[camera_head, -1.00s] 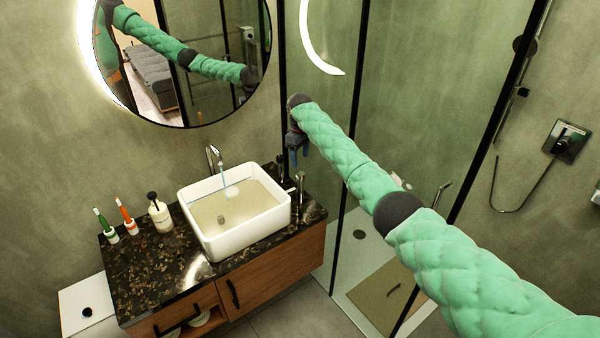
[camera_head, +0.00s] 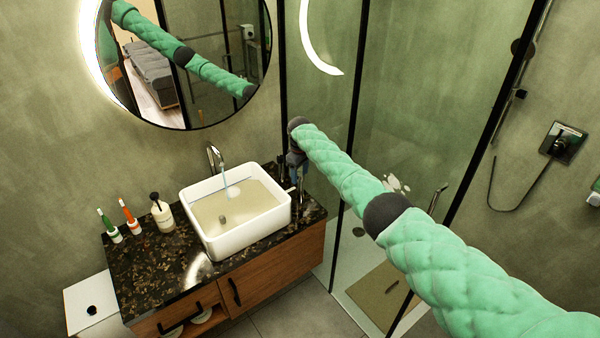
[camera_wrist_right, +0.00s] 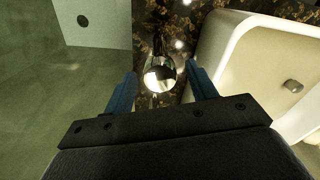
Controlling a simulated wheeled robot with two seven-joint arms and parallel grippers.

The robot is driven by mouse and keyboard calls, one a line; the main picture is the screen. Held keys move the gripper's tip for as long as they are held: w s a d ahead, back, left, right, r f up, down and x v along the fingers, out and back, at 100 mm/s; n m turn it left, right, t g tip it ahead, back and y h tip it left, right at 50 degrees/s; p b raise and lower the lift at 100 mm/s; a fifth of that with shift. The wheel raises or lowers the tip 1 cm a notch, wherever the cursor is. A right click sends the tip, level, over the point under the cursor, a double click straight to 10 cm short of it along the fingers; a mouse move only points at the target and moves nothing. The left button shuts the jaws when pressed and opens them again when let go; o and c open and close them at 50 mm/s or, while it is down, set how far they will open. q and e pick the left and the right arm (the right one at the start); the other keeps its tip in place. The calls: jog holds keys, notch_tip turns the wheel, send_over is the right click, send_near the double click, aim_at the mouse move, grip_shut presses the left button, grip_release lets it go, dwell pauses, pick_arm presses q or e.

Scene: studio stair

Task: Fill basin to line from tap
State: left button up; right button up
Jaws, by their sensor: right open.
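The white basin (camera_head: 245,243) stands on the dark stone counter and holds murky, beige-looking water (camera_head: 250,206). A thin stream runs from the chrome tap (camera_head: 213,157) at its back. My right gripper (camera_head: 297,170) is beyond the basin's right side, pointing down. In the right wrist view its blue fingers (camera_wrist_right: 163,80) are apart, with a rounded chrome fitting (camera_wrist_right: 160,74) between or just beyond them; contact cannot be told. The basin's wall (camera_wrist_right: 214,48) is right of the fingers there. My left gripper is not in view.
A round mirror (camera_head: 215,100) hangs above. Shower glass (camera_head: 325,130) stands close to the right of the counter.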

jog(key=c, duration=1)
jog(key=m, duration=0.3)
jog(key=shift+m+p, duration=0.3)
jog(key=shift+m, duration=0.9)
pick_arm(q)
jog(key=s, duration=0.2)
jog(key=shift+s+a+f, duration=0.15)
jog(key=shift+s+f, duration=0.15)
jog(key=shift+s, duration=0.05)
pick_arm(e)
jog(key=shift+m, duration=0.6)
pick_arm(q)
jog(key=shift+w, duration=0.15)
